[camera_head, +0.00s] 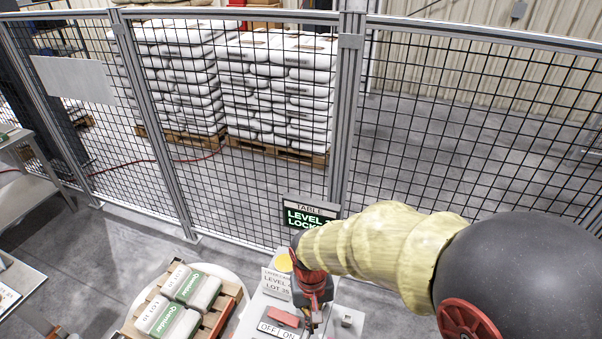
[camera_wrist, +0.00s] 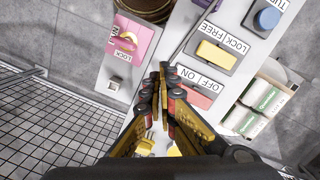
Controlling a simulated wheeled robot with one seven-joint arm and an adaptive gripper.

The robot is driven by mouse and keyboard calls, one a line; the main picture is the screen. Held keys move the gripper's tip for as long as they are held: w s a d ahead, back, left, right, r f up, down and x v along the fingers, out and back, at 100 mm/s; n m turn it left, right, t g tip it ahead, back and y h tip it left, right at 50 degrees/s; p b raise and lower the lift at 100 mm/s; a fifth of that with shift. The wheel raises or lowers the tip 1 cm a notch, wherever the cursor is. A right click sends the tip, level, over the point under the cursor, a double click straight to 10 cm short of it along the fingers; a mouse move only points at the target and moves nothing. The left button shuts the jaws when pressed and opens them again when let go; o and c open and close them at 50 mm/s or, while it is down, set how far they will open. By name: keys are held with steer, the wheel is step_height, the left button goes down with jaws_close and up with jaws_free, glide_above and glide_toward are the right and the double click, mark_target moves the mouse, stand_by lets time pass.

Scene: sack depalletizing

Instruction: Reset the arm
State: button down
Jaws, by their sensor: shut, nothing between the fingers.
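My arm, in a yellow sleeve, reaches in from the right in the head view. My gripper (camera_head: 313,322) points down over the control panel (camera_head: 262,304). In the wrist view my gripper (camera_wrist: 163,75) has its fingertips together, with nothing between them. The fingers are just beside the red OFF/ON switch (camera_wrist: 194,95), which also shows in the head view (camera_head: 284,317). I cannot tell whether they touch it. The yellow LOCK/FREE switch (camera_wrist: 216,55) and a blue knob (camera_wrist: 267,18) are farther along the panel. A lit sign (camera_head: 311,217) reads "LEVEL" and a partly covered "LOCKED".
A pink plate (camera_wrist: 133,40) marked LOCK and a small grey block (camera_wrist: 114,84) sit on the panel's other side. Green-and-white sacks (camera_head: 190,293) lie on a pallet (camera_head: 224,317) left of the panel. A mesh fence (camera_head: 160,120) stands behind, with stacked white sacks (camera_head: 275,85) beyond.

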steer(key=s+d+r+t+b, duration=0.3)
steer(key=s+d+r+b, duration=0.1)
steer(key=d, duration=0.4)
steer(key=s+d+r+m+t+b, duration=0.1)
steer(key=s+d+r+t+b, duration=0.2)
steer(key=d+r+b, duration=0.3)
step_height(320, 180, up, 3)
steer(key=shift+s+d+r+m+t, duration=0.1)
steer(key=shift+s+d+m+t, duration=0.2)
steer(key=shift+s+d, duration=0.55)
